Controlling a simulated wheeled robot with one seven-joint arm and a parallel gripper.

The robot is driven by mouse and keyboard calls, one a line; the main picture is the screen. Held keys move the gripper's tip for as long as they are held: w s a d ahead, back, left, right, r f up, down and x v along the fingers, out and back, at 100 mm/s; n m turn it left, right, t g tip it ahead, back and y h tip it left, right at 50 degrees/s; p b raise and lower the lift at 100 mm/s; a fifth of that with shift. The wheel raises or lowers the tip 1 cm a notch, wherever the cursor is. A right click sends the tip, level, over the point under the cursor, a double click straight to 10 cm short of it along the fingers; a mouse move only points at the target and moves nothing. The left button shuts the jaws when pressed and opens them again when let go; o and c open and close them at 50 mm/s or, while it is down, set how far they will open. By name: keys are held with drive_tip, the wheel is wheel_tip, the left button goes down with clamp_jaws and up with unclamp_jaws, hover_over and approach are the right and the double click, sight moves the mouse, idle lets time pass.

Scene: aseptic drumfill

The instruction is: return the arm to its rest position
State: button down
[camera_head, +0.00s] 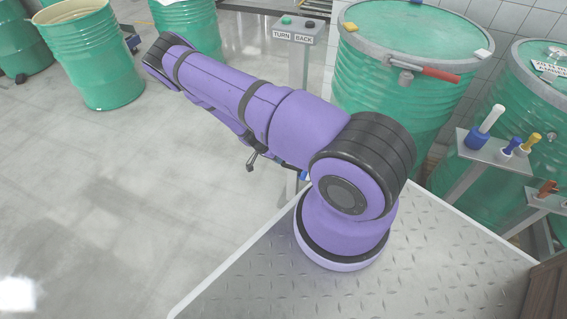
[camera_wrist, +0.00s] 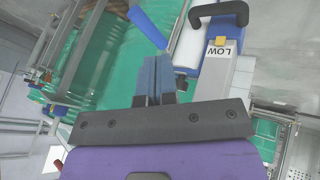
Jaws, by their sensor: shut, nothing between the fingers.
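My gripper (camera_wrist: 156,66) shows in the wrist view with its two blue-padded fingers together and nothing held between them. In the head view my purple arm rises from its mount on the metal plate and reaches toward the upper left, bent at the far end. The lower part of the arm is mostly hidden behind the upper link, and the gripper cannot be made out clearly there. In the wrist view a blue-handled device with a LOW label (camera_wrist: 219,51) is beyond and to the right of the fingers, apart from them.
A TURN/BACK button post (camera_head: 293,32) stands behind the arm. A large closed green drum (camera_head: 400,100) is at the right, with another drum (camera_head: 530,110) beside it. A stand with colored-handled tools (camera_head: 480,150) is at the right. The floor at left is clear.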

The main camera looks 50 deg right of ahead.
drive_tip(key=shift+w+a+r, duration=0.1)
drive_tip(key=shift+a+r, duration=0.15)
drive_tip(key=shift+r, duration=0.1)
idle(0.4)
